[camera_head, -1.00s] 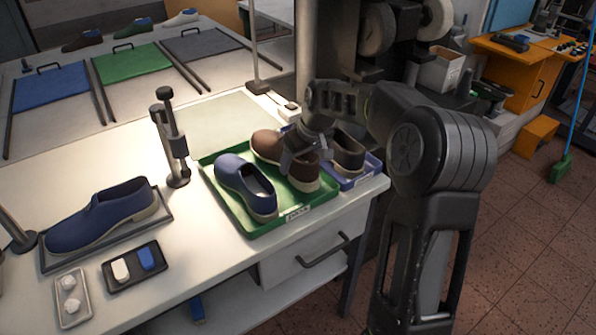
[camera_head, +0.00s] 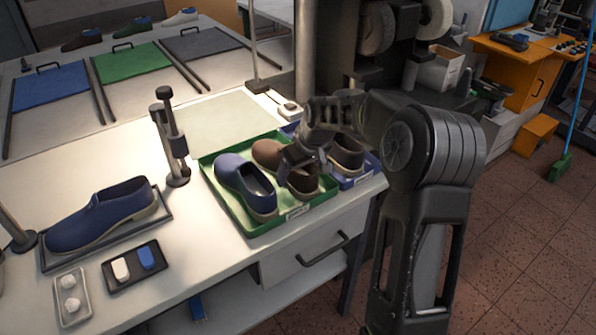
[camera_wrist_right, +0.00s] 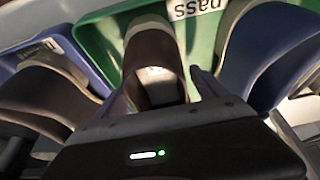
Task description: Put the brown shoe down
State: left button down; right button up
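The brown shoe (camera_head: 270,153) is in the green tray (camera_head: 238,220), to the right of a blue shoe (camera_head: 232,172). Its sole looks down at the tray floor, but contact is partly hidden. My right gripper (camera_head: 299,160) reaches over the shoe from the right, covering its middle. In the right wrist view the brown shoe (camera_wrist_right: 152,60) lies between the two fingers, which sit close along its sides; they look shut on it. The green tray (camera_wrist_right: 98,42) with a "pass" label is around it. My left gripper is not in view.
A blue tray (camera_head: 367,171) with a dark shoe (camera_head: 346,153) stands close on the right. A black post stand (camera_head: 173,145) is left of the green tray. Another blue shoe (camera_head: 100,217) lies on a dark tray at the left. The table's front edge is near.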

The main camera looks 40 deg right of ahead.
jog(key=v, duration=1.2)
jog(key=shift+r+b, duration=0.2)
jog(key=shift+b, duration=0.15)
